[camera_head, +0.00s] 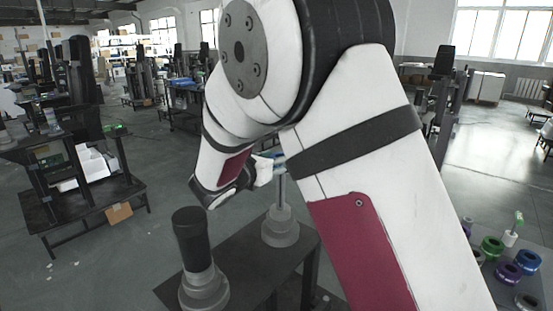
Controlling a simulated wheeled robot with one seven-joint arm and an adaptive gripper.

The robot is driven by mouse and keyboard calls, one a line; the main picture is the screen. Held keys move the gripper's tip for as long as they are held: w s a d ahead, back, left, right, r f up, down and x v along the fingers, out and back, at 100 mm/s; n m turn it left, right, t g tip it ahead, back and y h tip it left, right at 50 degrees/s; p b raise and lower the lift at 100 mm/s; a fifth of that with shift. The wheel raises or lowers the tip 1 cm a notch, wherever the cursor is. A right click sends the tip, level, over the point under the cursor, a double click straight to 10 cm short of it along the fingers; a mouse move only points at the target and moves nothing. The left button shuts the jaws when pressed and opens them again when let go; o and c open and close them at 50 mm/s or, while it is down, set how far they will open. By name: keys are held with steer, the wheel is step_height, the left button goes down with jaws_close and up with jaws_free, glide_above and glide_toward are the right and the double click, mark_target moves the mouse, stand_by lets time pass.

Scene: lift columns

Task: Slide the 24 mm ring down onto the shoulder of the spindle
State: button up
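A thin upright metal spindle (283,192) rises from a stepped grey round base (280,229) on a dark table. Its upper end is hidden behind my arm. My gripper (272,160) is small and mostly hidden behind my arm, near the spindle's upper part. A bit of light blue shows beside it, too small to identify. I cannot tell whether the gripper holds a ring or touches the spindle. The 24 mm ring cannot be made out for certain.
A second stepped grey base with a thick black cylinder (192,238) stands at the table's front left. The dark table (236,262) is bare between the two. At the lower right, a surface holds green (492,246), purple (508,272) and blue (527,260) ring-like parts.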

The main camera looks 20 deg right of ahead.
steer(key=shift+f, duration=0.15)
steer(key=shift+f, duration=0.35)
steer(key=shift+f+b, duration=0.75)
steer(key=shift+f, duration=0.4)
steer(key=o, duration=1.3)
steer(key=shift+f, duration=0.1)
steer(key=shift+v, duration=6.15)
steer(key=shift+w, duration=0.1)
